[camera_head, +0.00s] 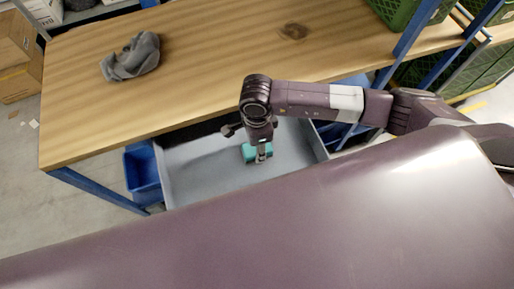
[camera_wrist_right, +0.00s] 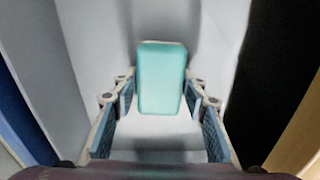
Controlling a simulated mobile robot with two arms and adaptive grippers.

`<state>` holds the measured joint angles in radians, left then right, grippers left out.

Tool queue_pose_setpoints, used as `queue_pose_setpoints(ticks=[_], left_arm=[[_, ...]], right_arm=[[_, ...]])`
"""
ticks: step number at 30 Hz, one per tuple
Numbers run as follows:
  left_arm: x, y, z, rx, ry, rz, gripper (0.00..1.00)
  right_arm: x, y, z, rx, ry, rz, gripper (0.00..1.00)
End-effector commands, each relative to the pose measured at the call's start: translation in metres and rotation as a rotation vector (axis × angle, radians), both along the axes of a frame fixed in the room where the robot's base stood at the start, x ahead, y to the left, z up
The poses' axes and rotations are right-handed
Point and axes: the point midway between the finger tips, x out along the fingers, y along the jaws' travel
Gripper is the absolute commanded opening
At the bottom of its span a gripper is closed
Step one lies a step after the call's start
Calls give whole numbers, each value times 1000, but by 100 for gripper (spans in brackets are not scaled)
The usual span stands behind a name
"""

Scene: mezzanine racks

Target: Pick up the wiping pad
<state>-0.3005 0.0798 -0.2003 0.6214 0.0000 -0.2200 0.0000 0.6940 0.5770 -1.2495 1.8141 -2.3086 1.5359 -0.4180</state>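The wiping pad, a teal rounded block (camera_head: 250,153), lies in a grey open drawer (camera_head: 195,168) below the wooden worktop. My right gripper (camera_head: 263,153) reaches down into the drawer and covers part of the pad. In the right wrist view, the pad (camera_wrist_right: 161,65) is centred ahead of the right gripper (camera_wrist_right: 160,88). The two fingers are spread, one on each side of the pad's near part, with gaps visible on both sides. My left gripper is not in view.
The worktop (camera_head: 200,65) overhangs the drawer's far side. A crumpled grey cloth (camera_head: 132,58) lies on it. Blue bins (camera_head: 141,172) flank the drawer, and a blue rack post (camera_head: 403,40) rises at the right. Green crates (camera_head: 405,12) stand at the back right.

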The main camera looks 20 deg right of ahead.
Motion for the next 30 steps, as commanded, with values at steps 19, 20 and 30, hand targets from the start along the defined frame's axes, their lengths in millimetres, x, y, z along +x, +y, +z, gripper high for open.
queue_pose_setpoints(ticks=[19, 20, 30], left_arm=[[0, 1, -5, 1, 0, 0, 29], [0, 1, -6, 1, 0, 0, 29], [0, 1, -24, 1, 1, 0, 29]], right_arm=[[2, 0, 24, 1, -5, 0, 16], [2, 0, 29, 2, -6, 1, 16], [2, 0, 121, 2, -9, 2, 16]])
